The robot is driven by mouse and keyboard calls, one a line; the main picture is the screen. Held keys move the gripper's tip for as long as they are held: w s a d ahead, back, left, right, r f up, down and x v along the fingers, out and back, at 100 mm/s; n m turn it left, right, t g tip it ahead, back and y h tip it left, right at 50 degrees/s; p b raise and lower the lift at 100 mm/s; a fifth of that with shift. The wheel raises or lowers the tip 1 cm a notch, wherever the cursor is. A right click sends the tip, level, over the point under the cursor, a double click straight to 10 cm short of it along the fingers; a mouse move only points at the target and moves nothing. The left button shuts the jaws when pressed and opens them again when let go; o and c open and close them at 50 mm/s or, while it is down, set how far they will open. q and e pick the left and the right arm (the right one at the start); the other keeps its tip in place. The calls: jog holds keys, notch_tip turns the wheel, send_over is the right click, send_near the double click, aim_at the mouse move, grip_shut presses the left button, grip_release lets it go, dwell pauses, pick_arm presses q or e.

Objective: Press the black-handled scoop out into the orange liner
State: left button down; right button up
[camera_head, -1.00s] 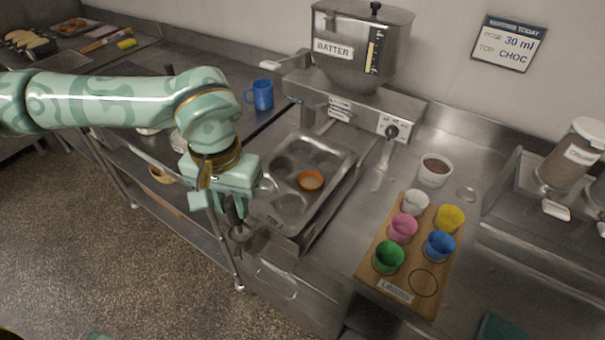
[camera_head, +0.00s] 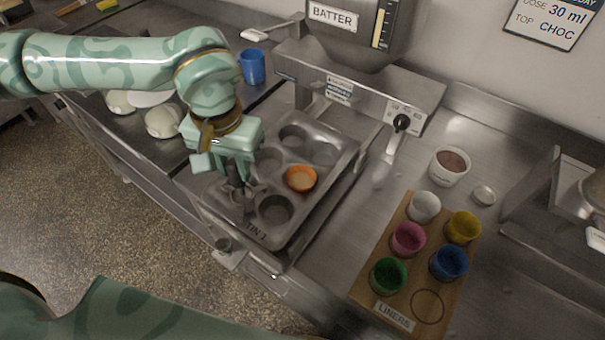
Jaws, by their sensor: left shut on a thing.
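The orange liner (camera_head: 301,179) sits in a cup of the muffin tin (camera_head: 338,153), whose near edge reads TIN 1. Its inside looks pale; I cannot tell whether anything is in it. My left gripper (camera_head: 236,180) points down over the left side of the tin, left of the orange liner. It is shut on the scoop (camera_head: 238,200), whose dark handle is mostly hidden by the fingers. The scoop's bowl is small and blurred against the metal, and I cannot see what it holds. My right gripper is not in view.
The batter machine (camera_head: 365,80) stands behind the tin. Right of it are a wooden liner board (camera_head: 393,290) with several coloured liners and one empty ring, and a tub of brown topping (camera_head: 450,166). A blue mug (camera_head: 252,66) stands behind my left arm.

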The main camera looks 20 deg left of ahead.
pick_arm(q)
jog(key=shift+s+f, duration=0.1)
jog(key=shift+f, duration=0.1)
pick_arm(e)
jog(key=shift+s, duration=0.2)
pick_arm(q)
jog(key=shift+f, duration=0.1)
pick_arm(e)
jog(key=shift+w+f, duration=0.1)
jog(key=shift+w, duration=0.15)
